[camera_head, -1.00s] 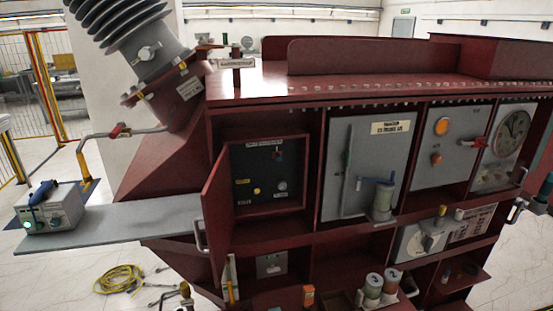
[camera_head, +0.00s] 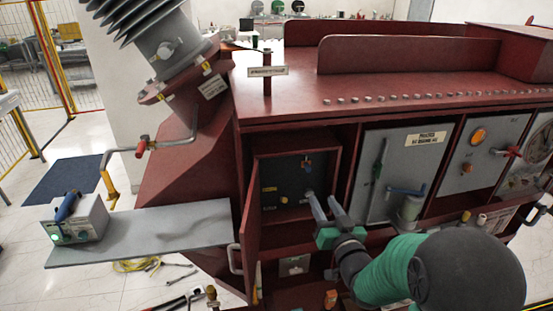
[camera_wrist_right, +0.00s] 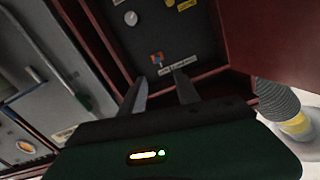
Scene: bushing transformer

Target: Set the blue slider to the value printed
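A dark control panel (camera_head: 269,202) sits inside an open red compartment. A small blue-and-orange piece (camera_head: 308,163), which looks like the slider, is at the panel's upper right. It also shows in the right wrist view (camera_wrist_right: 157,58), beside a white printed label (camera_wrist_right: 178,66) too small to read. My right gripper (camera_head: 321,195) is in front of the compartment's lower right, its two fingers apart and empty, pointing at the panel. In the right wrist view its fingertips (camera_wrist_right: 162,82) are just short of the slider, not visibly touching it. My left gripper is not in view.
The compartment's red door (camera_head: 249,232) stands open on the left. A grey shelf (camera_head: 150,238) holds a device (camera_head: 75,220). My right arm hides the lower right.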

